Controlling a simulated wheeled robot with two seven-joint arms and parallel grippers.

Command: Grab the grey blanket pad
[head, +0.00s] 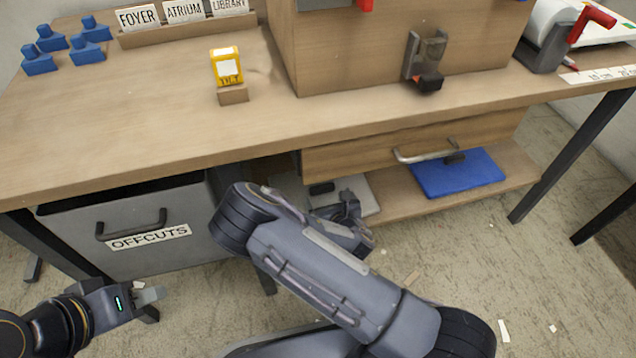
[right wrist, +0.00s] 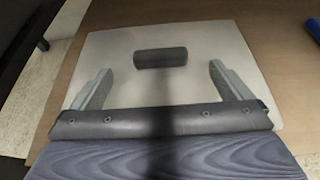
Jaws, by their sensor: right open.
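The grey blanket pad (right wrist: 200,55) lies flat on the wooden lower shelf under the bench. It is pale grey with a dark raised grip block (right wrist: 160,58) on top. In the head view the pad (head: 363,190) is partly hidden by my right arm. My right gripper (right wrist: 160,85) is open above the pad, its two fingers on either side of the block and a little short of it, holding nothing. In the head view the right gripper (head: 350,210) is mostly hidden by its wrist. My left gripper (head: 155,300) is at the lower left, away from the pad; its jaw gap is unclear.
A blue pad (head: 460,172) lies on the same shelf to the right. A wooden drawer (head: 400,145) with a metal handle hangs above the shelf. The grey OFFCUTS bin (head: 140,245) stands left. The bench top (head: 150,120) overhangs the shelf.

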